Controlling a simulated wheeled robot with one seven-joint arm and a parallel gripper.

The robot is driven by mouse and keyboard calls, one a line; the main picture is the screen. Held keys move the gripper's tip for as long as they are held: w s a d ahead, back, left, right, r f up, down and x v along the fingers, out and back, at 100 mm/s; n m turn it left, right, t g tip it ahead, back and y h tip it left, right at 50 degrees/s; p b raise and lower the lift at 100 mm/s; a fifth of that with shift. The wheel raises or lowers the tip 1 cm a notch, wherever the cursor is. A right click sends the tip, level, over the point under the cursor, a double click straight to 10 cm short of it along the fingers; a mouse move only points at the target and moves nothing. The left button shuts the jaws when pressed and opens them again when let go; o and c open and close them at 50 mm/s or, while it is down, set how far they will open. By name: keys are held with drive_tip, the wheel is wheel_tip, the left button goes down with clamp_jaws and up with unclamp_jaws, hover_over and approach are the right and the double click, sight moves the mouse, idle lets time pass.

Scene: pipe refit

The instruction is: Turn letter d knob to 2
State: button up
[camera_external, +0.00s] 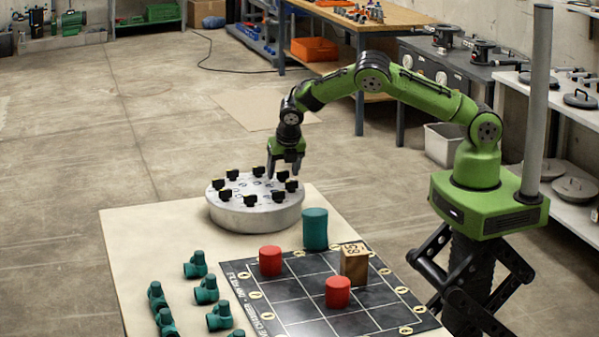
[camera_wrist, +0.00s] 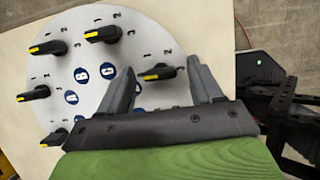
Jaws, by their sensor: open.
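A round pale grey dial plate (camera_external: 250,218) stands on the table with several black knobs around its top. In the wrist view the plate (camera_wrist: 120,28) carries black knobs with yellow pointer marks, printed digits and round blue letter labels (camera_wrist: 82,75). The letters are too small to read surely, so I cannot tell which knob is d. My gripper (camera_external: 286,172) is over the plate's right rear side, pointing down. In the wrist view my open gripper (camera_wrist: 160,66) has one knob (camera_wrist: 161,73) between its fingers, with gaps on both sides. Part of the plate is hidden behind the gripper.
On the table, a teal cylinder (camera_external: 315,229) stands just right of the plate. Red cylinders (camera_external: 270,261) and a wooden block (camera_external: 354,264) stand on a dark grid board (camera_external: 300,311). Several teal pipe fittings (camera_external: 206,290) lie at the front left. The table left of the plate is clear.

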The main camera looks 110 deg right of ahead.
drive_tip(key=c, duration=1.1)
drive_tip(key=shift+o, duration=0.2)
drive_tip(key=shift+m, duration=0.4)
drive_tip(key=m+g+p, duration=0.1)
drive_tip(key=m+g, duration=0.1)
drive_tip(key=m, duration=0.2)
drive_tip(key=shift+w+m+p, duration=0.15)
drive_tip(key=shift+m+p, duration=0.15)
drive_tip(key=m+y, duration=0.1)
drive_tip(key=m, duration=0.1)
drive_tip(key=m+g, duration=0.1)
drive_tip(key=m, duration=0.2)
drive_tip(key=shift+w+d+g+y, duration=0.1)
drive_tip(key=shift+g+y, duration=0.2)
drive_tip(key=shift+y, duration=0.1)
drive_tip(key=shift+r+m, duration=0.1)
drive_tip(key=shift+m, duration=0.3)
drive_tip(key=o, duration=1.1)
drive_tip(key=shift+c, duration=0.2)
